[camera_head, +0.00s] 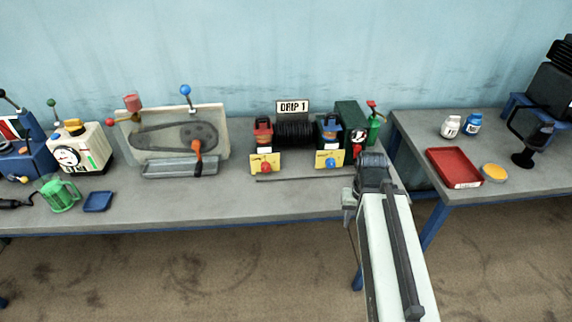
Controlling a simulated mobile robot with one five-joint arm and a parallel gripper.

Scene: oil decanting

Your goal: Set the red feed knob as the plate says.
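A white plate (292,106) with black letters reads "DRIP 1" and stands above a black finned cylinder (295,132). Left of the cylinder, a red knob (267,168) sits on a yellow card below a red-topped oiler (263,132). Right of it, a blue knob (330,162) sits on another yellow card below a blue-topped oiler (328,128). The marks on the cards are too small to read. My gripper (371,163) is at the table's right end, right of both knobs and apart from the red one. Its fingers cannot be made out.
A green oil can (374,124) stands close behind my gripper. A thin rod (305,178) lies before the knobs. A belt-drive board (175,135) with a grey trough stands to the left.

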